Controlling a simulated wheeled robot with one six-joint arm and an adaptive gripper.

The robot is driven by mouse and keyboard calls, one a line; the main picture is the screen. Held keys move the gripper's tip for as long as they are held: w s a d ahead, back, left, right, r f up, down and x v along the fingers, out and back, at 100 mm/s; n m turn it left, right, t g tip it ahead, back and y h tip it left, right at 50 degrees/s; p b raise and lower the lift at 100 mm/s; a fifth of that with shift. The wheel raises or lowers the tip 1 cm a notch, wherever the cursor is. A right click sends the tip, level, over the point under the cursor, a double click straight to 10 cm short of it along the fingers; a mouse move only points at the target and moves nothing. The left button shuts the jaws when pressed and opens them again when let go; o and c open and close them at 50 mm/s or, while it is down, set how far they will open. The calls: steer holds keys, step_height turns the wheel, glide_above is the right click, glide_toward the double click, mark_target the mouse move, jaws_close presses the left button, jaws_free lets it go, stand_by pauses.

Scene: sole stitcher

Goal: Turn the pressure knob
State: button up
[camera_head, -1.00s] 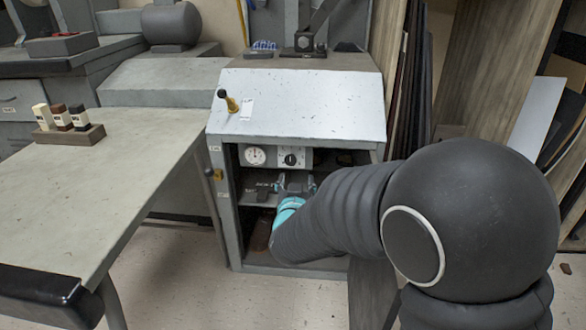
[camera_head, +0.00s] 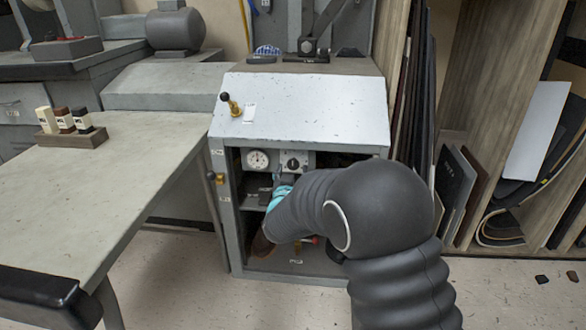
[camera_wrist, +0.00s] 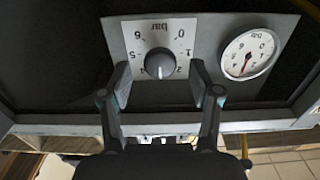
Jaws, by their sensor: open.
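In the wrist view the scale appears upside down. My gripper (camera_wrist: 160,80) is open, with one finger on each side of the knob in that view. I cannot tell whether either finger touches it. In the head view the knob (camera_head: 293,163) shows inside the cabinet, just above my gripper, which is mostly hidden by my arm. A round white gauge (camera_head: 257,160) with a red needle (camera_wrist: 247,62) sits beside the knob.
The knob panel is inside an open grey cabinet (camera_head: 228,225) with a sloping top (camera_head: 310,105). A lever with a black tip (camera_head: 230,103) stands on that top. A worktable (camera_head: 120,170) is on the left; boards lean at the right.

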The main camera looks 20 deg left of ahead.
mark_target(293, 163)
steer(key=shift+x, duration=1.35)
steer(key=c, duration=1.1)
steer(key=shift+c, duration=0.2)
steer(key=shift+n, duration=0.3)
steer(key=n+p, duration=0.2)
steer(key=n, duration=0.2)
steer(key=shift+r, duration=0.15)
steer(key=n+p, duration=0.2)
steer(key=n, duration=0.2)
steer(key=shift+n, duration=0.3)
